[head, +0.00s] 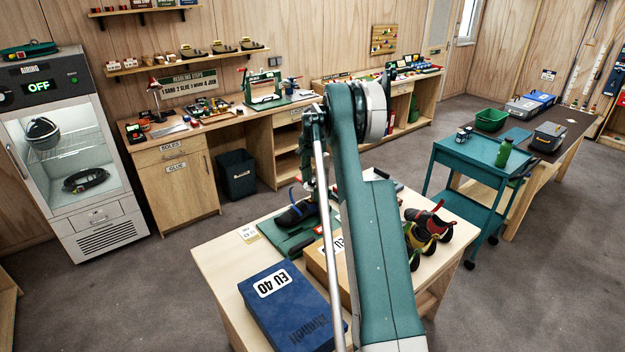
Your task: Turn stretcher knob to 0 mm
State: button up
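A green stretcher base (281,236) lies on the light wooden table in the head view. A dark shoe with a blue strap (297,212) sits on it, toe to the left. My arm crosses in front of its right side, so I cannot make out the stretcher knob or its setting. Dark arm parts hang down above and behind the shoe. My gripper's fingertips cannot be made out there, and I cannot tell whether they touch anything.
A blue EU 40 box (290,308) and a brown box (318,268) stand in front of the stretcher. Colourful climbing shoes (428,226) stand on the wooden table (222,262) at right. A small card (247,233) lies at left. A teal cart (470,152) stands behind.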

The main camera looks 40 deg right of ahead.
jog(key=shift+r, duration=0.15)
notch_tip(320, 180, up, 12)
dwell(0.6)
jog(key=shift+f, duration=0.2)
jog(key=m+p, duration=0.2)
jog(key=m, duration=0.3)
send_over(313, 180)
jog(key=shift+a+f, duration=0.15)
jog(key=shift+f, duration=1.95)
jog(key=shift+f, duration=3.9)
